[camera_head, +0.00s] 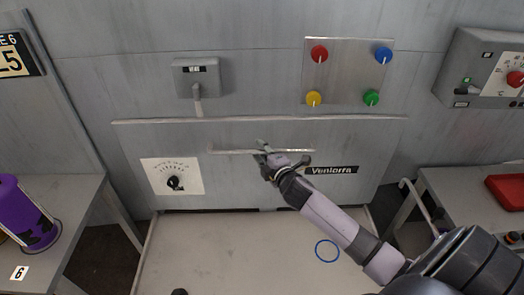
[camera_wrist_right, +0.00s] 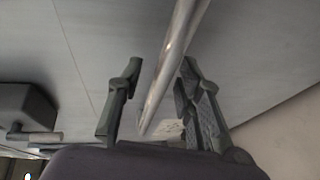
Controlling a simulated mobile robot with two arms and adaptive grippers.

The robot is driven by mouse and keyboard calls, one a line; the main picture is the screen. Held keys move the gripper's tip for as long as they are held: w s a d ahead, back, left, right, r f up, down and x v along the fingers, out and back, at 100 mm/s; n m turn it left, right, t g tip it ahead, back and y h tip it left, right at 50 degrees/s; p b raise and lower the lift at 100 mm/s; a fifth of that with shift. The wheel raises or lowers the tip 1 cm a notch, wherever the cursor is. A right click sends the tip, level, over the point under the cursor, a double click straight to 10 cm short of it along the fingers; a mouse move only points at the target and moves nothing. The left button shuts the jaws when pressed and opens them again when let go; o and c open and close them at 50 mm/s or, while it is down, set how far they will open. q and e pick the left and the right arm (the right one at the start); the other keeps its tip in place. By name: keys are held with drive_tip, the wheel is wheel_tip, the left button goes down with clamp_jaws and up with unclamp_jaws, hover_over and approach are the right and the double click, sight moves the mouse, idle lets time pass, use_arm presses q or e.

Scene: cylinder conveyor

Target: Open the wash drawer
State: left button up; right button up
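The wash drawer front (camera_head: 235,185) is a wide grey panel with a "Veniorra" label, and it looks shut in the head view. Its handle is a thin horizontal metal bar (camera_head: 235,151) near the top of the panel. My right gripper (camera_head: 264,150) is at the right half of this bar. In the right wrist view the handle bar (camera_wrist_right: 172,65) runs between the two fingers of my right gripper (camera_wrist_right: 160,68). The fingers are apart, with a gap visible on both sides of the bar. My left gripper is not visible.
A dial plate (camera_head: 172,176) is on the panel's left. Coloured knobs (camera_head: 319,54) and a grey box (camera_head: 197,78) are on the wall above. A table with a purple cylinder (camera_head: 25,215) stands left; a bench with a red tray (camera_head: 508,191) stands right. A blue ring (camera_head: 327,251) lies below the drawer.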

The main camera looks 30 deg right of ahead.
clamp_jaws()
idle(0.5)
idle(0.5)
